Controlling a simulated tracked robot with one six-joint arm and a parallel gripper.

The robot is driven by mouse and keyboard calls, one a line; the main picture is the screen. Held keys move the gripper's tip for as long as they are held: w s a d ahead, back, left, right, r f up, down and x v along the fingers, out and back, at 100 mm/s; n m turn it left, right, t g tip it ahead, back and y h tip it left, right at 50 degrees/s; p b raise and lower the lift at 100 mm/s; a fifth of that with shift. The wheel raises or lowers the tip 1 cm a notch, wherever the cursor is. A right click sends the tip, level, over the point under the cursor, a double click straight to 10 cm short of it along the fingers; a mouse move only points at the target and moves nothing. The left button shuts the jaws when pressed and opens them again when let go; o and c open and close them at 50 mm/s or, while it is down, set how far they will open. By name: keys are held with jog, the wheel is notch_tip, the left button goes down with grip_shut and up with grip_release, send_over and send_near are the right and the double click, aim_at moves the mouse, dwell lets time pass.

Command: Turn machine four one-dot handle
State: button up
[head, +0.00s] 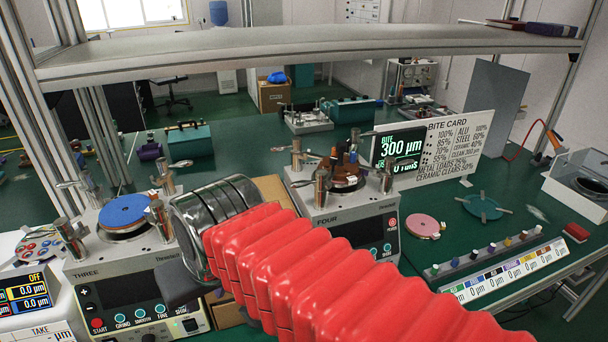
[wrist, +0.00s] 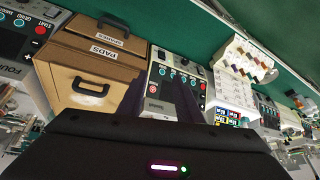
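Machine four (head: 338,222) stands on the green bench right of centre in the head view, its lower front partly covered by my red arm sleeve. Upright metal posts with side handles stand around its top: front left (head: 321,187), back left (head: 296,155), right (head: 388,176). Dots on the handles are too small to make out. Part of machine four's panel (wrist: 12,72) shows at the left edge of the wrist view. My arm's end lies between machines three and four. A dark part, perhaps my gripper (head: 178,286), shows before machine three; its fingertips cannot be made out.
Machine three (head: 125,292) with a blue disc (head: 127,210) stands at left. Brown drawers labelled PADS (wrist: 100,62) stand between the machines. A display reading 300 µm (head: 398,148) and a bite card (head: 455,150) stand behind machine four. A shelf (head: 300,48) crosses above.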

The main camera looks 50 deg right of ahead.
jog(key=w+d+r+m+g, duration=0.1)
jog(key=w+d+r+m, duration=0.3)
jog(key=d+r+m, duration=0.25)
notch_tip(320, 180, up, 11)
jog(key=m+y, duration=0.3)
jog(key=m, duration=1.2)
send_over(305, 182)
jog(key=s+d, duration=0.3)
jog(key=s, duration=0.2)
jog(key=shift+w+d+f, duration=0.1)
jog(key=shift+d+f, duration=0.05)
jog(key=shift+f, duration=0.05)
jog(key=x, duration=1.3)
jog(key=shift+w+f, duration=0.1)
jog(key=shift+f, duration=0.3)
jog(key=shift+c, duration=0.5)
